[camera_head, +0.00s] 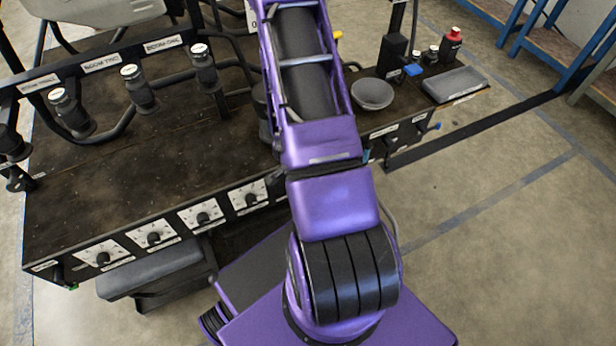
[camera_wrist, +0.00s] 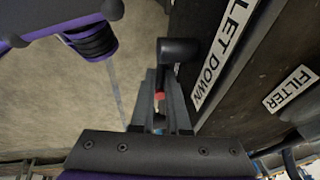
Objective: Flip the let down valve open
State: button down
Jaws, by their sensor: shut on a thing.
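The let down valve (camera_wrist: 179,49) shows in the wrist view as a black, rounded handle with a stem, beside a white "LET DOWN" label (camera_wrist: 224,55) on the dark panel. My gripper (camera_wrist: 163,84) reaches up to it from below, and its two grey fingers are shut on the valve. A small red part (camera_wrist: 159,96) shows between the fingers. The fingers hide part of the stem, so I cannot tell the valve's exact angle. In the head view my purple arm hides my gripper and the valve.
A "FILTER" label (camera_wrist: 290,89) is on the panel to the right.

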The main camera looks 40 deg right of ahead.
dwell(0.5)
jog(key=c, duration=0.9)
grip_release()
jog(key=shift+r, duration=0.1)
jog(key=p+v, duration=0.5)
jog(key=v, duration=1.2)
jog(key=shift+a+r, duration=0.15)
jog(key=shift+a, duration=0.05)
jog(key=shift+w, duration=0.1)
